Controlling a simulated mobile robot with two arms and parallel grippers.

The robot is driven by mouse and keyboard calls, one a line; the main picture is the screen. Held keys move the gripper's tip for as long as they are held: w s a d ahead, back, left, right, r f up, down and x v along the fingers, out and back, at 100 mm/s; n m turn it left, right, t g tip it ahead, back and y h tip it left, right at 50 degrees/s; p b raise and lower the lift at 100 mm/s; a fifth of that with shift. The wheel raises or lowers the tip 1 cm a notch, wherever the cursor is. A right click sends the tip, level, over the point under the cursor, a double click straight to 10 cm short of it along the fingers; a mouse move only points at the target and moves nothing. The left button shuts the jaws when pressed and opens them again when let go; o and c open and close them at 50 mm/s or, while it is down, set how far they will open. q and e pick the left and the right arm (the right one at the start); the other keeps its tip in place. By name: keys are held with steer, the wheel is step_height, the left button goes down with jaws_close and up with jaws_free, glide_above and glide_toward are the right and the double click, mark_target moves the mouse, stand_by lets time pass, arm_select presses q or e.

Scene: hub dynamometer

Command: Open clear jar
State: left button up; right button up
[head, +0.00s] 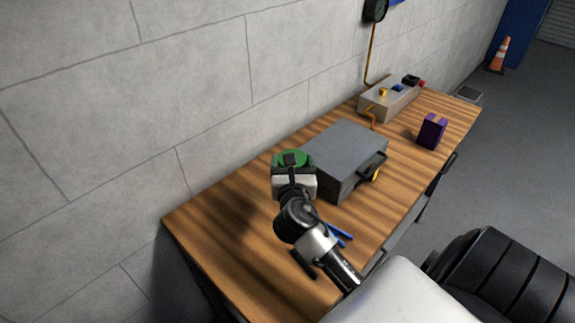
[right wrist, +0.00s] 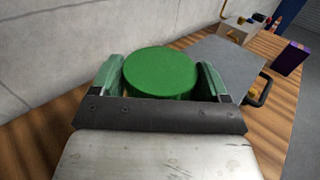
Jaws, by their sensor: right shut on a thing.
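A round green lid (right wrist: 160,73) fills the middle of the right wrist view, seen from above and to one side. My right gripper (right wrist: 161,82) is shut on it, with one greenish finger on each side. In the head view the same green lid (head: 278,158) shows at the far edge of the bench, mostly behind my gripper (head: 292,160). The clear jar body is hidden by the lid and gripper, so I cannot tell whether the lid sits on it. My left gripper is in neither view.
A grey case (head: 346,148) with a black handle stands just right of the gripper on the wooden bench (head: 225,228). Blue pens (head: 340,236) lie near my arm. A purple block (head: 432,131) and a control box (head: 388,98) stand farther right. A concrete wall (head: 200,80) runs behind.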

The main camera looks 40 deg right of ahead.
steer(key=o, duration=0.5)
steer(key=c, duration=0.8)
steer(key=s+a+n+t+y, duration=0.1)
steer(key=s+a+n+y, duration=0.1)
steer(key=a, duration=0.3)
steer(key=s+a+f+n+t+y, duration=0.1)
steer(key=s+a+n+y, duration=0.2)
steer(key=s+a+y, duration=0.2)
steer(key=s+a+n+t+y, duration=0.1)
steer(key=s+a+n+y, duration=0.1)
steer(key=a, duration=0.5)
steer(key=shift+s+a+f+t+y, duration=0.1)
steer(key=shift+s+a+t+y, duration=0.05)
steer(key=shift+s+y, duration=0.35)
steer(key=shift+s+a+f+t+y, duration=0.15)
steer(key=shift+s+y, duration=0.25)
steer(key=shift+s, duration=0.2)
